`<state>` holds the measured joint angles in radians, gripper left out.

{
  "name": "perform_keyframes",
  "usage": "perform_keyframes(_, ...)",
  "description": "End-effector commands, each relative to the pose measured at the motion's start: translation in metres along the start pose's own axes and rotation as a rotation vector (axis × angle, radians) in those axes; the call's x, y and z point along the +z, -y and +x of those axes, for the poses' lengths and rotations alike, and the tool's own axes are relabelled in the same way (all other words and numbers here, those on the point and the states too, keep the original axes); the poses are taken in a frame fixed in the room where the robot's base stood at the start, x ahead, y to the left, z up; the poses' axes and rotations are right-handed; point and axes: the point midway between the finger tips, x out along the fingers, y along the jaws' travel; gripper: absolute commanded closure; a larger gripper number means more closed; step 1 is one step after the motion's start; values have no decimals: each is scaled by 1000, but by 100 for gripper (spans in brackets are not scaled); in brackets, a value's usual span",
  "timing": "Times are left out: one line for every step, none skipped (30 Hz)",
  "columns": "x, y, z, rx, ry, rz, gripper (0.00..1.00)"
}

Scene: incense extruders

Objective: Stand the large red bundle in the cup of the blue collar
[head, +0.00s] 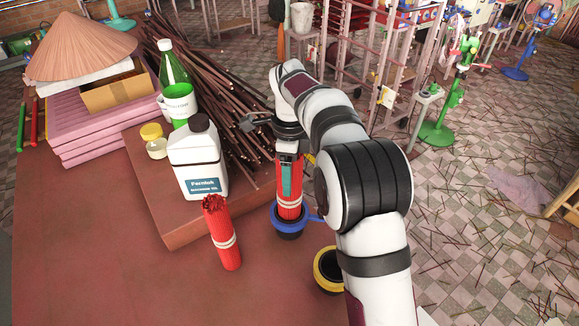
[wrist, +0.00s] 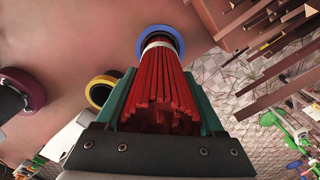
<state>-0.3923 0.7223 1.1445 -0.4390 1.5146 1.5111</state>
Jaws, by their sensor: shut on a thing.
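My gripper (head: 289,178) points down and is shut on a red bundle (head: 289,204) of sticks with white bands. The bundle is upright, and its lower end is at the blue collar (head: 275,219). In the wrist view the bundle (wrist: 156,85) runs between my teal finger pads, and the blue collar (wrist: 179,40) rings its far end. The cup inside is mostly hidden, so I cannot tell how deep the bundle sits. Another red bundle (head: 223,238) with white bands stands on the table to the left, clear of my gripper.
A yellow collar (head: 323,268) stands front right of the blue one, partly behind my arm. A dark red collar (wrist: 27,84) shows in the wrist view. The front left table is clear.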

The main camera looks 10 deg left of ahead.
Motion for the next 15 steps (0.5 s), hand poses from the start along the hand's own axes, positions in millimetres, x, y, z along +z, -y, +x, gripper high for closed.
perform_keyframes(0,0,0,-1,0,0,100)
perform_keyframes(0,0,0,-1,0,0,100)
perform_keyframes(0,0,0,-1,1,0,100)
perform_keyframes(0,0,0,-1,1,0,100)
perform_keyframes(0,0,0,-1,1,0,100)
perform_keyframes(0,0,0,-1,1,0,100)
perform_keyframes(0,0,0,-1,1,0,100)
perform_keyframes(0,0,0,-1,1,0,24)
perform_keyframes(0,0,0,-1,1,0,17)
perform_keyframes(0,0,0,-1,1,0,12)
perform_keyframes(0,0,0,-1,1,0,6)
perform_keyframes(0,0,0,-1,1,0,0)
perform_keyframes(0,0,0,-1,1,0,0)
perform_keyframes(0,0,0,-1,1,0,0)
perform_keyframes(0,0,0,-1,0,0,0)
